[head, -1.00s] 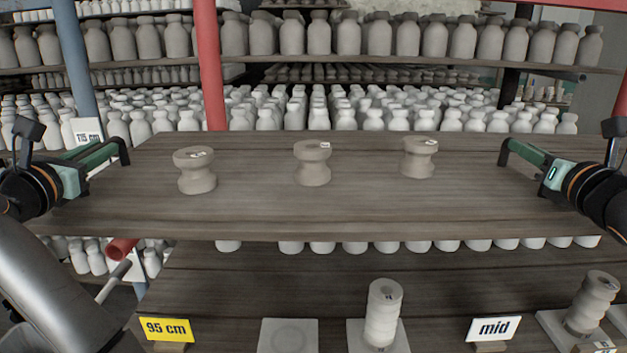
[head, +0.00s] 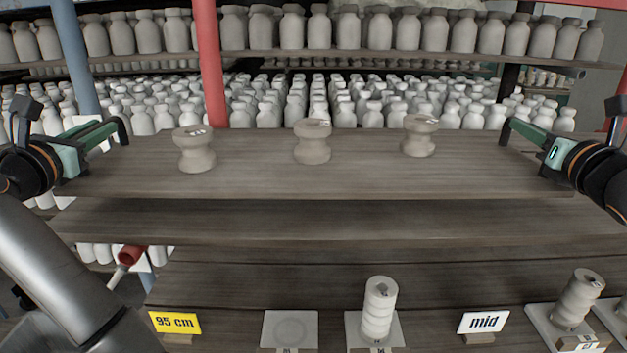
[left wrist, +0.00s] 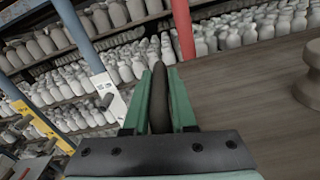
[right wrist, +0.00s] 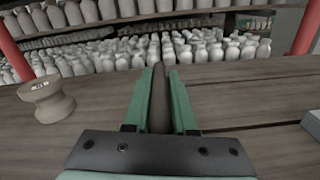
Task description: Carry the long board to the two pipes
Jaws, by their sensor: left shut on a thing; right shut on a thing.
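The long board (head: 300,180) is a grey-brown wooden plank spanning the head view, level, with three waisted clay pieces upright on it: left (head: 195,150), middle (head: 313,142) and right (head: 420,137). My left gripper (head: 120,132) is shut on the board's left end. My right gripper (head: 508,132) is shut on its right end. Both wrist views show green fingers closed around a dark strip, in the left wrist view (left wrist: 160,95) and right wrist view (right wrist: 159,95). I cannot make out a second such pipe.
Another wooden surface (head: 350,225) lies below the board. A worktop in front holds a yellow "95 cm" sign (head: 175,323), a "mid" sign (head: 483,322) and stacked clay pieces (head: 379,310). Racks of pale bottles (head: 350,100), a red post (head: 209,60) and a blue post (head: 77,60) stand behind.

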